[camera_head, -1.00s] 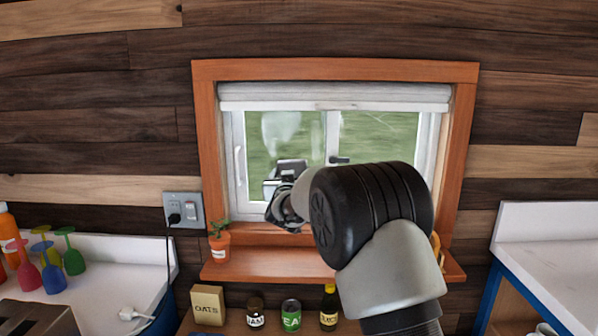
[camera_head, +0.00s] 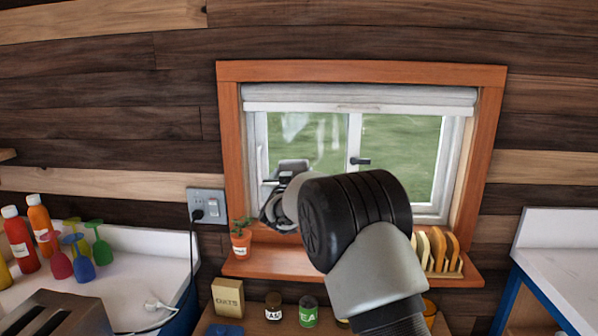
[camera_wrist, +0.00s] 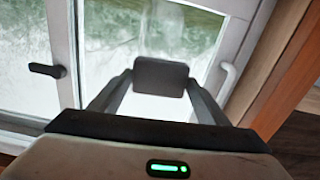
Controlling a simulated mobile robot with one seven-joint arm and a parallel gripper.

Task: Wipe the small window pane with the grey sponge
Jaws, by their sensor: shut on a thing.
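The small window pane (camera_head: 322,135) is the left pane of the window. Whitish smears show on its upper left part and across the glass in the wrist view (camera_wrist: 118,35). My gripper (camera_head: 279,188) is at the pane's lower left. It is shut on the grey sponge (camera_head: 293,165), a dark grey block between the two fingers in the wrist view (camera_wrist: 160,77). The sponge is in front of the glass. I cannot tell whether it touches. My arm hides the lower right of the pane.
A black latch (camera_head: 361,161) is on the middle frame; a white handle (camera_wrist: 228,76) is at the pane's side. A potted plant (camera_head: 240,240) and a rack of yellowish slices (camera_head: 437,250) stand on the sill (camera_head: 265,262). Jars stand below.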

